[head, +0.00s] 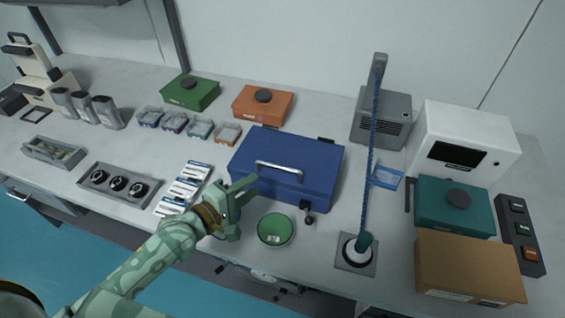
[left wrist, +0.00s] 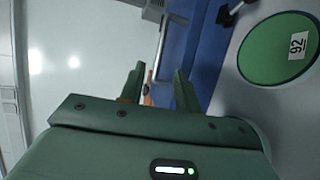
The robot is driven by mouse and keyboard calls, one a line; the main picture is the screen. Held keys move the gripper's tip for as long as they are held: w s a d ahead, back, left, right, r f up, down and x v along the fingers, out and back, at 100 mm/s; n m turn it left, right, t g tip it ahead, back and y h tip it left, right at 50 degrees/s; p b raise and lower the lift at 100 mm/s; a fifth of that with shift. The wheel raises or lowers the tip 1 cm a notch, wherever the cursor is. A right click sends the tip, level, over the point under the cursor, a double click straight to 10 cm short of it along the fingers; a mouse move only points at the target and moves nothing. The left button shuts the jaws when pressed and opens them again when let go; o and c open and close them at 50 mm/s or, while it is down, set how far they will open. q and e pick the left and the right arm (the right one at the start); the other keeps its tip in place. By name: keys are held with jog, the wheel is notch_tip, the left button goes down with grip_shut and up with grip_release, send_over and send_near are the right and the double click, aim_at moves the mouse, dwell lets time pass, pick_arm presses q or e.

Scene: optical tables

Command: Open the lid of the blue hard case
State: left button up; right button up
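The blue hard case (head: 310,160) stands mid-table with its lid down. A silver handle (head: 280,166) lies across it, and a dark latch (head: 308,214) shows at its front right. The front left of the case is partly hidden by my left gripper (head: 243,206). That gripper is at the case's front left corner, with its fingers apart and nothing held. In the left wrist view the fingers (left wrist: 159,72) are spread, with the blue case (left wrist: 208,50) and its handle (left wrist: 164,45) beyond them. Whether a finger touches the case I cannot tell. My right gripper is not in view.
A round green dish (head: 275,230) sits close in front of the case, right of my left gripper. White labelled packets (head: 184,188) lie left of it. A blue cord (head: 371,150) hangs right of the case. Orange (head: 263,103) and green boxes (head: 190,92) stand behind.

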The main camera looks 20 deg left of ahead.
aim_at(284, 173)
pick_arm(q)
jog(key=b+x, duration=0.1)
jog(key=x, duration=0.5)
jog(key=b+x, duration=0.1)
jog(key=x, duration=0.6)
jog(key=shift+w+f, duration=0.1)
jog(key=shift+f, duration=0.15)
grip_shut()
